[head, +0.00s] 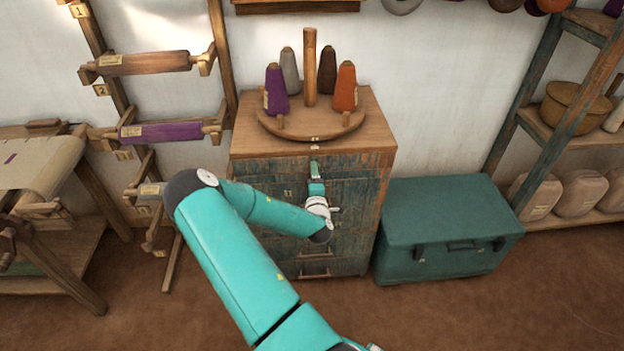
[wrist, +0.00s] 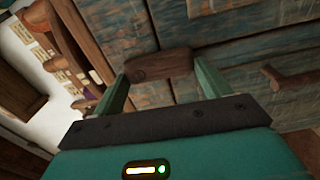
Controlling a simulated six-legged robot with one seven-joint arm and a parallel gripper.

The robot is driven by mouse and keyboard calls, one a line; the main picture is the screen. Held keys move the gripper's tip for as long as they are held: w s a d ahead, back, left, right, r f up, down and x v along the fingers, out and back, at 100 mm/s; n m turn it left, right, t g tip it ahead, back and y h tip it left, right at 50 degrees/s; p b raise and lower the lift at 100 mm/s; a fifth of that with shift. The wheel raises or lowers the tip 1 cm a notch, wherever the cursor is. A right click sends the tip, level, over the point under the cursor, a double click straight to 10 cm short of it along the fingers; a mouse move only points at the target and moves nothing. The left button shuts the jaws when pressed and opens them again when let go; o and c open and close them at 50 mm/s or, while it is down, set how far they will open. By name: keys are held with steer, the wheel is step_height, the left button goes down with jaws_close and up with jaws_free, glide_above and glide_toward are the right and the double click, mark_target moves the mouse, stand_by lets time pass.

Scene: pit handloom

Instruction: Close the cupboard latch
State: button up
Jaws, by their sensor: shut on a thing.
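The cupboard (head: 362,215) has a worn blue-green wooden front and a plain brown top, and stands against the wall in the middle of the head view. My gripper (head: 315,168) is at the upper part of its front. In the wrist view, a short dark-brown wooden bar, seemingly the latch (wrist: 160,65), sits between the two green fingers of my gripper (wrist: 162,72), which are shut on it. In the head view my gripper and arm hide the latch, so I cannot tell its angle on the cupboard there.
A round wooden stand (head: 310,128) with several yarn cones is on the cupboard top. A teal chest (head: 445,225) stands close on the right, before a shelf rack (head: 545,130). A loom (head: 45,165) and a roller rack (head: 150,65) are at left. Another wooden handle (wrist: 292,78) shows nearby.

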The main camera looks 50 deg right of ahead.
steer(key=shift+s+n, duration=0.1)
steer(key=shift+n, duration=0.3)
steer(key=o, duration=1)
steer(key=v, duration=1.3)
steer(key=shift+s+a, duration=0.25)
steer(key=shift+s, duration=0.05)
steer(key=shift+w, duration=0.1)
